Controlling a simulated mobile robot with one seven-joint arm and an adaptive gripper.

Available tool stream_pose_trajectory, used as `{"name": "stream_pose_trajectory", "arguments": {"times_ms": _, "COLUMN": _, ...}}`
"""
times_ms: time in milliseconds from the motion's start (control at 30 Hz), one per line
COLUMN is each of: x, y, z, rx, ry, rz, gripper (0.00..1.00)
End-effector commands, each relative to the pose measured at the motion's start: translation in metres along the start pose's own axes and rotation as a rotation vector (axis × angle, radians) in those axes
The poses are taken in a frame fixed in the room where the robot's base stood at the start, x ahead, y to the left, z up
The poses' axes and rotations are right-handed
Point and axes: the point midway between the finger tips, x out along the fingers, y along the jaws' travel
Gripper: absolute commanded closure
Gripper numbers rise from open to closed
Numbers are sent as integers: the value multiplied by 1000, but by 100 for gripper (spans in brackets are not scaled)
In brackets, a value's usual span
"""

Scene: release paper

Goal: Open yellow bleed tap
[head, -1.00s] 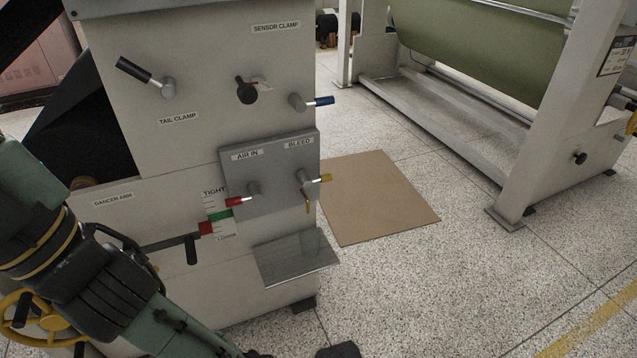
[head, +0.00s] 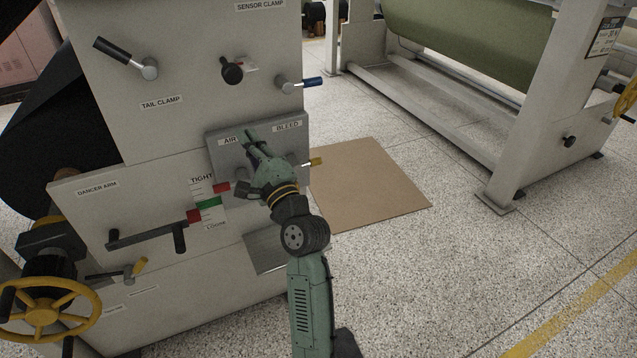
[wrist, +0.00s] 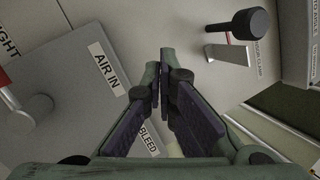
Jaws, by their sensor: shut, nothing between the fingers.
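The bleed tap's yellow-ended handle (head: 316,162) sticks out to the right of the grey valve plate in the head view, roughly level. Its hub is mostly hidden behind my gripper. My gripper (head: 249,138) is in front of the plate, pointing up, with its tips by the AIR IN label, left of the tap handle. In the wrist view my gripper (wrist: 160,72) is shut with nothing held. The BLEED label (wrist: 150,138) shows partly behind the fingers there; I cannot make out the yellow handle.
The red-ended air-in tap (head: 221,188) is left of my gripper, and its hub shows in the wrist view (wrist: 27,112). A blue-ended lever (head: 311,82) and black sensor clamp knob (head: 232,72) are above. A metal shelf (head: 265,255) juts out below.

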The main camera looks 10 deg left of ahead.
Motion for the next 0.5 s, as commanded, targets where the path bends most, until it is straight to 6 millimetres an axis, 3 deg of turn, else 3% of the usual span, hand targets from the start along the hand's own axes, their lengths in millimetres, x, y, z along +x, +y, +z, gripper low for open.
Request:
{"name": "stream_pose_trajectory", "arguments": {"times_ms": 33, "x": -20, "y": 22, "z": -42, "rx": 145, "ry": 58, "rz": 42, "gripper": 100}}
{"name": "stream_pose_trajectory", "arguments": {"times_ms": 100, "x": -49, "y": 47, "z": -88, "rx": 366, "ry": 123, "rz": 79, "gripper": 100}}
{"name": "stream_pose_trajectory", "arguments": {"times_ms": 200, "x": -93, "y": 76, "z": -140, "rx": 657, "ry": 210, "rz": 97, "gripper": 100}}
{"name": "stream_pose_trajectory", "arguments": {"times_ms": 333, "x": -143, "y": 101, "z": -183, "rx": 954, "ry": 290, "rz": 83, "gripper": 100}}
{"name": "stream_pose_trajectory", "arguments": {"times_ms": 500, "x": -177, "y": 115, "z": -206, "rx": 1159, "ry": 335, "rz": 55, "gripper": 100}}
